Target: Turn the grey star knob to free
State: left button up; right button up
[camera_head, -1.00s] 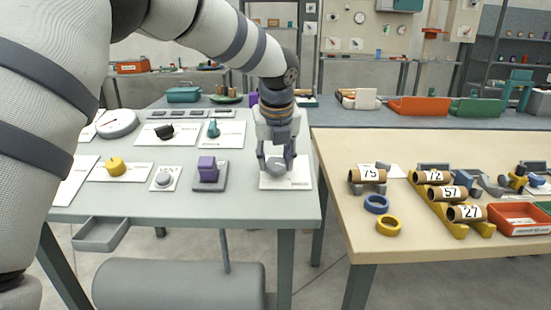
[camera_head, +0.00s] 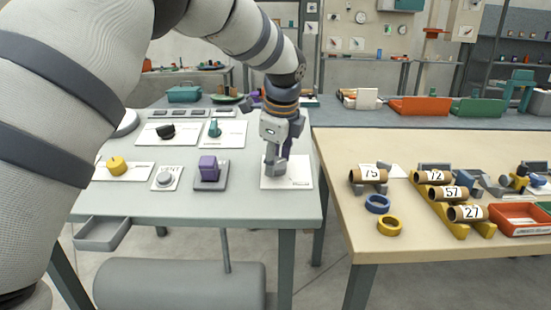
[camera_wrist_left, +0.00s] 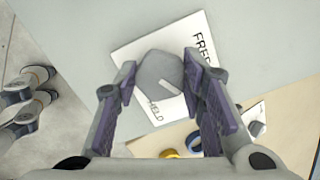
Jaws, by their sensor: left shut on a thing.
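The grey star knob (camera_wrist_left: 158,76) sits on a white plate (camera_wrist_left: 133,52) at the right front of the grey-green table. In the left wrist view a pale pointer line on the knob's top points to the lower right, between the printed words "FREE" at the upper right and "HELD" below. My left gripper (camera_wrist_left: 160,82) is shut on the knob, one purple-padded finger on each side. In the head view the left gripper (camera_head: 275,168) reaches down to the plate and largely hides the knob. My right gripper is not in view.
On the same table are a purple block knob (camera_head: 208,170), a round grey knob (camera_head: 165,180), a yellow knob (camera_head: 117,166) and a black knob (camera_head: 166,132). A wooden table (camera_head: 330,150) with numbered tubes stands to the right, beyond a gap.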

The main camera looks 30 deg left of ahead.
pick_arm(q)
jog(key=n, duration=0.6)
jog(key=shift+f, duration=0.1)
jog(key=n, duration=0.5)
jog(key=shift+s+d+n+g+h, duration=0.1)
jog(key=shift+d+n+g+h, duration=0.05)
jog(key=shift+n+g+h, duration=0.2)
jog(key=shift+n, duration=0.25)
jog(key=o, duration=1.1)
jog(key=shift+o, duration=0.2)
jog(key=v, duration=1.2)
